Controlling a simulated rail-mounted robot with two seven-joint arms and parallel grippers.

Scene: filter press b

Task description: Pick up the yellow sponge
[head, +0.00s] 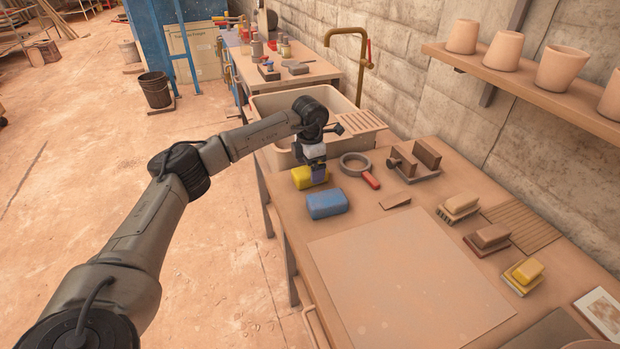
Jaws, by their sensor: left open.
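The yellow sponge (302,178) lies on the table near its left edge, just in front of the sink. My left gripper (318,171) is open and points down at the sponge's right end, covering part of it. I cannot tell whether the fingers touch the sponge or straddle it. My right gripper is not in view.
A blue sponge (327,203) lies close in front of the yellow one. A round grey ring-shaped tool with a red handle (371,180) lies to the right. Behind are the sink (270,104) and brass tap (366,75). A large flat board (410,280) covers the near table.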

